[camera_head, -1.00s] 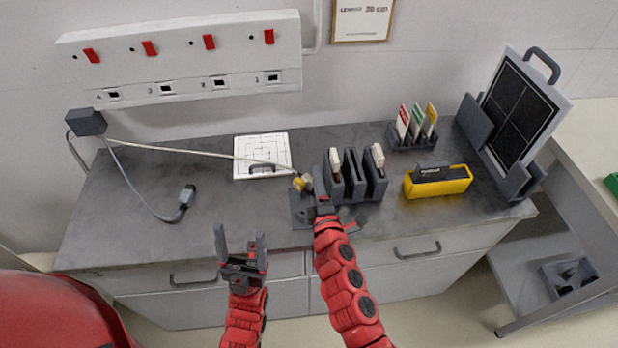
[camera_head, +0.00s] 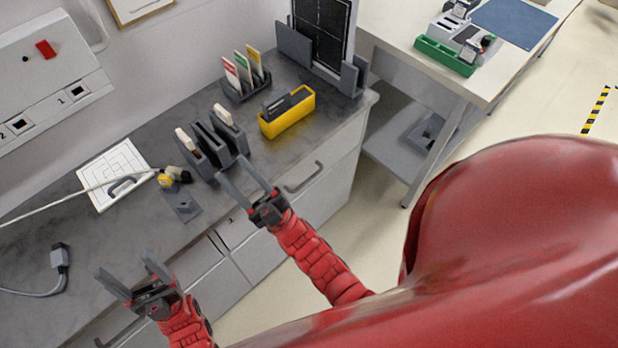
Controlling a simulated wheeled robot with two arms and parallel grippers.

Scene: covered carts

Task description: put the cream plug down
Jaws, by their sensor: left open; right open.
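The cream plug (camera_head: 173,170) lies on the dark grey counter, at the end of a cream cable (camera_head: 60,207), with a yellow piece (camera_head: 164,181) beside it. It is at the back end of a small dark grey plate (camera_head: 184,208); I cannot tell whether it rests on the plate. My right gripper (camera_head: 247,176) is open and empty, to the right of the plug and apart from it, near the counter's front edge.
A dark slotted rack (camera_head: 213,142) stands right of the plug, with a yellow box (camera_head: 288,116) and a card holder (camera_head: 246,88) beyond. A grey plug (camera_head: 60,257) lies on bare counter further left.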

